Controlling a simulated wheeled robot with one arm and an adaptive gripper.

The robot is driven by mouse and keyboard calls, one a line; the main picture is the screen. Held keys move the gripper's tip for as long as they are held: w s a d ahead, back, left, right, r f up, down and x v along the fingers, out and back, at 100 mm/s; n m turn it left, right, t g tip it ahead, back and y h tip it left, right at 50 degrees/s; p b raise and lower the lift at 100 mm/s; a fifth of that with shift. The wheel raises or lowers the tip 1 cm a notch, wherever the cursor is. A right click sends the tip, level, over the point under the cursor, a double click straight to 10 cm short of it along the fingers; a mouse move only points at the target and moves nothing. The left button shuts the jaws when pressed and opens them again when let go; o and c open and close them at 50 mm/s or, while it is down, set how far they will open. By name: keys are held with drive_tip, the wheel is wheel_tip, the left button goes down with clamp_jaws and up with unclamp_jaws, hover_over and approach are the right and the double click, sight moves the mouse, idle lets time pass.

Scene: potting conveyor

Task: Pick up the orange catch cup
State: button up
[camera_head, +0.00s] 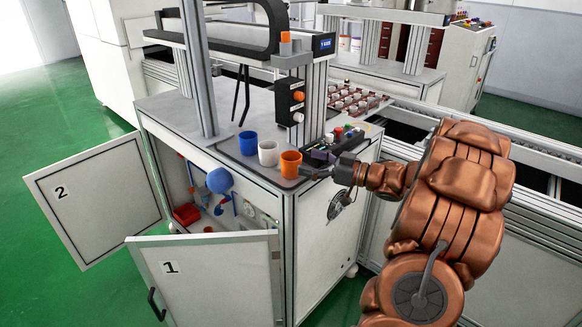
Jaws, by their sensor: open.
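The orange catch cup (291,165) stands upright on the dark mat at the front corner of the grey-white machine bench, rightmost in a row of three cups. My gripper (306,171) is open, just to the right of the orange cup and close to its wall. I cannot tell whether the fingers touch it. My copper-coloured arm reaches in from the right.
A white cup (268,153) and a blue cup (248,143) stand left of the orange one. A black box with knobs (291,101) and an upright post rise behind. Cabinet doors marked 1 (215,285) and 2 (98,198) hang open below.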

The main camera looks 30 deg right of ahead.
sight(291, 157)
drive_tip(key=shift+x, duration=2.9)
drive_tip(key=shift+c, duration=0.3)
drive_tip(key=c, duration=1.1)
drive_tip(key=shift+r, duration=0.15)
